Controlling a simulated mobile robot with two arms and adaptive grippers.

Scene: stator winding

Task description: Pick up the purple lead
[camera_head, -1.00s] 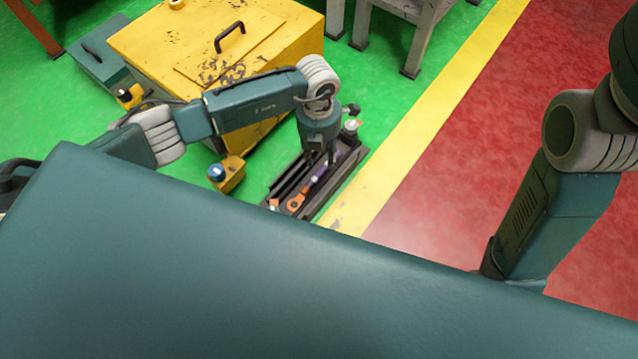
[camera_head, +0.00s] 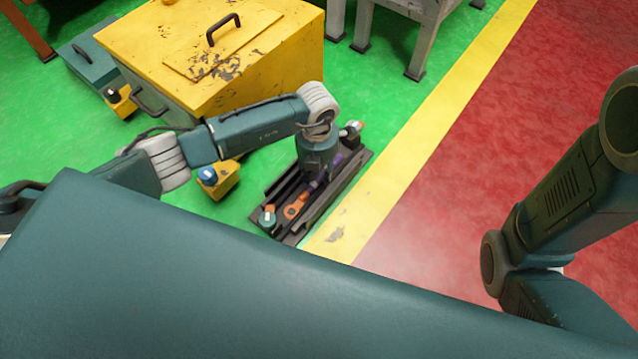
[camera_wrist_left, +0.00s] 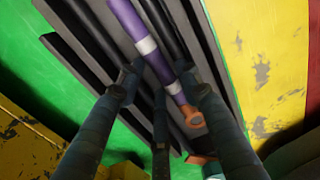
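The purple lead (camera_wrist_left: 147,47) lies lengthwise in a dark slotted tray (camera_head: 287,237). It has white bands and an orange ring-shaped end (camera_wrist_left: 193,119). In the head view my left gripper (camera_head: 318,181) points down over the tray and hides much of the lead; a purple bit (camera_head: 338,159) shows beside it. In the left wrist view the fingers of my left gripper (camera_wrist_left: 160,80) are spread on either side of the lead, close to it. I cannot tell whether they touch it. My right arm shows at the right, but its gripper does not.
A yellow box (camera_head: 220,60) with a handle stands behind my left arm. A small yellow block with a blue knob (camera_head: 217,179) is left of the tray. A yellow floor stripe (camera_head: 405,152) runs right of the tray. Grey legs (camera_head: 420,45) stand behind.

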